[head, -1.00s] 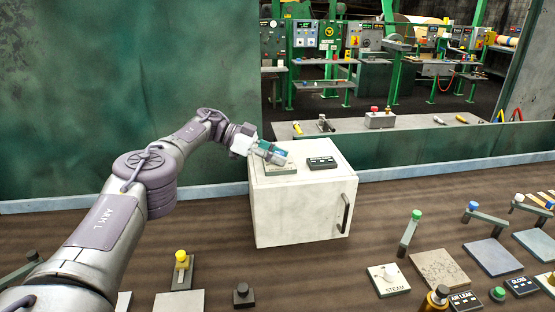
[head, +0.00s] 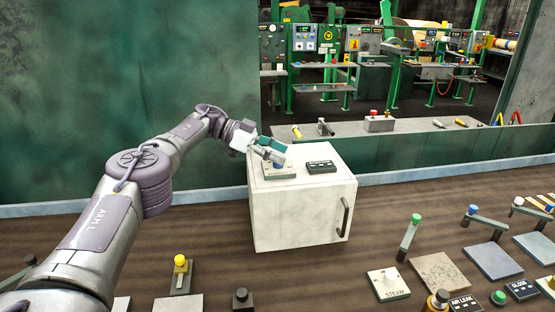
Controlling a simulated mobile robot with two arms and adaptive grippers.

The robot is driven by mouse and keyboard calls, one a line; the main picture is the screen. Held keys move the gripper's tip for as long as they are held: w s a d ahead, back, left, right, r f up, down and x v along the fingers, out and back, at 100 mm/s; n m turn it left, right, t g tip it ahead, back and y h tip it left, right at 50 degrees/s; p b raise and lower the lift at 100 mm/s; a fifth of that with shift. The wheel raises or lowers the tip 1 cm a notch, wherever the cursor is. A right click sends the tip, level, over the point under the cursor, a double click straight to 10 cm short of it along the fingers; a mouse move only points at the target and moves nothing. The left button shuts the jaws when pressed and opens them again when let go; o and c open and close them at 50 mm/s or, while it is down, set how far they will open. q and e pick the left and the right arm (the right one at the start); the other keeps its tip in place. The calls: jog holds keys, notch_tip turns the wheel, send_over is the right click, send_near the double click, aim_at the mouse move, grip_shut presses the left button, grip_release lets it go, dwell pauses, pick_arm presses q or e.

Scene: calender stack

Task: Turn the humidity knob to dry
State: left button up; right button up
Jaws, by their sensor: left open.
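A small blue knob (head: 279,163) sits on a light plate (head: 281,173) on top of the white cabinet (head: 300,214). I take it for the humidity knob; I cannot read its marking. My left gripper (head: 279,157) is open, its fingers at the knob's top from the back left. I cannot tell whether they touch it. A dark label plate (head: 321,167) lies to the right of the knob on the same cabinet, its text too small to read. My right gripper is not in view.
The cabinet has a dark handle (head: 345,216). A green wall (head: 130,90) stands behind my left arm.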

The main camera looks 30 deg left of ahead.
pick_arm(q)
notch_tip(320, 180, up, 8)
jog(key=shift+f, duration=0.15)
dwell(0.6)
